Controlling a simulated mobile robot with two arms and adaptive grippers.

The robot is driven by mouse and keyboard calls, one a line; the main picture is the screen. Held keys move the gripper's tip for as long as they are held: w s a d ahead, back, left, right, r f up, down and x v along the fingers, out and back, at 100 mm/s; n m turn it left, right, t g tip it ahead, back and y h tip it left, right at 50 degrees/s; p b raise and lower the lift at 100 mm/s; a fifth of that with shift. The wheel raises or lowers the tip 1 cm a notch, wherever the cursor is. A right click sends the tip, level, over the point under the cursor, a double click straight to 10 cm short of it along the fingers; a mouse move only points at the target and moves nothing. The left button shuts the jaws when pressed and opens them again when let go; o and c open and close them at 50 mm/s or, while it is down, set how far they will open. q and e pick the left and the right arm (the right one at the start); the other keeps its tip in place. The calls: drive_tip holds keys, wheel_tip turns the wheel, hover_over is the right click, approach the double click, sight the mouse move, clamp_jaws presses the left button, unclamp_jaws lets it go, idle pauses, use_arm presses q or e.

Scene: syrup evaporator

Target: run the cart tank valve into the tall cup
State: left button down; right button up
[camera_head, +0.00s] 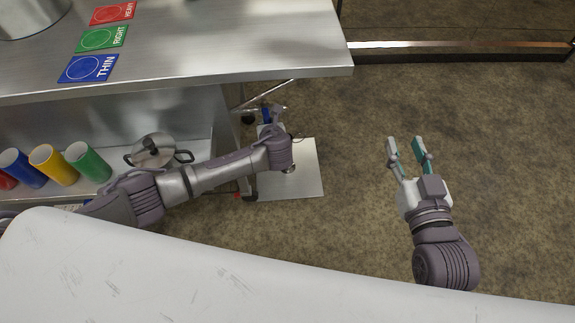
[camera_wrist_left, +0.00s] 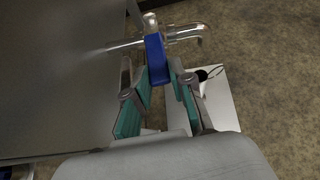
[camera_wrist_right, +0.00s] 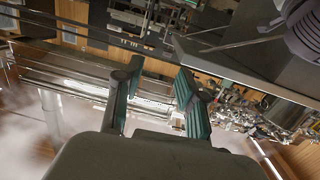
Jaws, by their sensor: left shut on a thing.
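My left gripper (camera_head: 272,122) is shut on the blue valve handle (camera_wrist_left: 155,58), whose lower end sits between the green-padded fingers (camera_wrist_left: 163,85). The handle joins a metal pipe with a bent spout (camera_wrist_left: 198,36) at its right end. In the head view the blue handle (camera_head: 266,114) shows just beyond my left wrist. A pale flat plate (camera_head: 308,180) lies below; a small white and black item (camera_wrist_left: 209,73) shows over it in the left wrist view. I cannot make out the tall cup or any flow. My right gripper (camera_head: 408,148) is open and empty over the floor.
A steel table (camera_head: 200,50) carries blue THIN, green RIGHT and red cards and a metal pot (camera_head: 30,15). Its lower shelf holds red, blue, yellow and green cups (camera_head: 88,160) and a lidded pot (camera_head: 152,150). Floor at the right (camera_head: 480,150) is clear.

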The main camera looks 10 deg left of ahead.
use_arm(q)
drive_tip(key=shift+w+d+n+g+y, duration=0.4)
drive_tip(key=shift+d+n+y, duration=0.25)
drive_tip(key=shift+n+y, duration=0.2)
use_arm(e)
drive_tip(key=shift+r, duration=0.15)
use_arm(q)
drive_tip(key=shift+d, duration=0.1)
drive_tip(key=shift+w+d+n+g+y+b, duration=0.35)
drive_tip(key=shift+d+n+g+y+b, duration=0.1)
drive_tip(key=shift+n+y+b, duration=0.25)
drive_tip(key=shift+w+d+n+g+y+b, duration=0.4)
drive_tip(key=shift+n+b, duration=0.1)
drive_tip(key=shift+n, duration=0.25)
use_arm(e)
wheel_tip(320, 180, up, 9)
drive_tip(key=s+a+t+y, duration=0.1)
drive_tip(key=t+y, duration=0.1)
drive_tip(key=t, duration=0.4)
drive_tip(key=shift+s, duration=0.15)
